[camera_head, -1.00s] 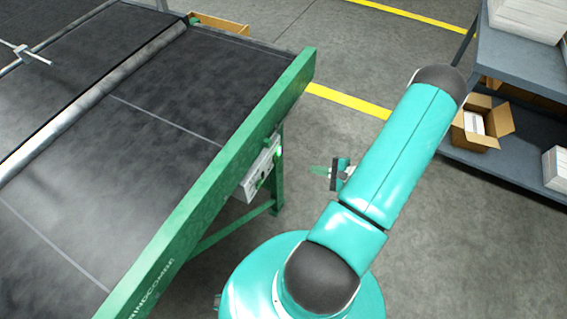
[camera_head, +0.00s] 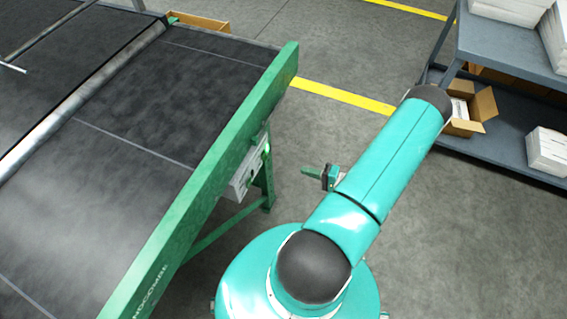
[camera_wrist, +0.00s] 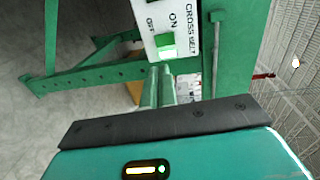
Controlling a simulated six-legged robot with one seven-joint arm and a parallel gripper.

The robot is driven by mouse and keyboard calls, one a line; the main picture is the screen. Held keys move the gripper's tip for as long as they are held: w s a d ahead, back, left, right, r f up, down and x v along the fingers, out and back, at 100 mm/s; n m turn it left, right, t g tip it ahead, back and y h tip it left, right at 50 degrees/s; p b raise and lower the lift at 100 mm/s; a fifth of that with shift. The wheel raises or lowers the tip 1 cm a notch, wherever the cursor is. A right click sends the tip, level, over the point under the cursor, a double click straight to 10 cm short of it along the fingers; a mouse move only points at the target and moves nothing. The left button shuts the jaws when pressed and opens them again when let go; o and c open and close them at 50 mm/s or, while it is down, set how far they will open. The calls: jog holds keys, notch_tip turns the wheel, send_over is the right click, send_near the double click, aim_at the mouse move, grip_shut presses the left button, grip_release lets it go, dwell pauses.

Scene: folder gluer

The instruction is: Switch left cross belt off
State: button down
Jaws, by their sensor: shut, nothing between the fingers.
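The cross belt switch box (camera_head: 243,178) is a pale grey box on the side of the green conveyor frame. In the wrist view its panel (camera_wrist: 182,12) reads CROSS BELT, ON and OFF, with the text turned sideways. A green switch piece (camera_wrist: 166,52) shows beside the labels; its exact position is hard to tell. My gripper (camera_wrist: 160,72) is shut and empty, its two fingers side by side, tips just below the green piece in the picture. Contact cannot be told there. In the head view my gripper (camera_head: 306,171) is right of the box, with a gap between them.
The conveyor's dark belt (camera_head: 130,100) fills the left, edged by a green rail (camera_head: 215,170). A green leg (camera_head: 268,185) and brace stand below the box. A grey shelf (camera_head: 505,150) with cartons is at the right. Floor between is clear.

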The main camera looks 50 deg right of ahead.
aim_at(265, 159)
jog(key=x, duration=1.3)
jog(key=shift+w+a, duration=0.1)
jog(key=shift+w, duration=0.25)
jog(key=shift+w, duration=0.1)
jog(key=shift+w+a+f+t, duration=0.1)
jog(key=shift+f+t, duration=0.05)
jog(key=shift+t, duration=0.15)
jog(key=shift+w, duration=0.2)
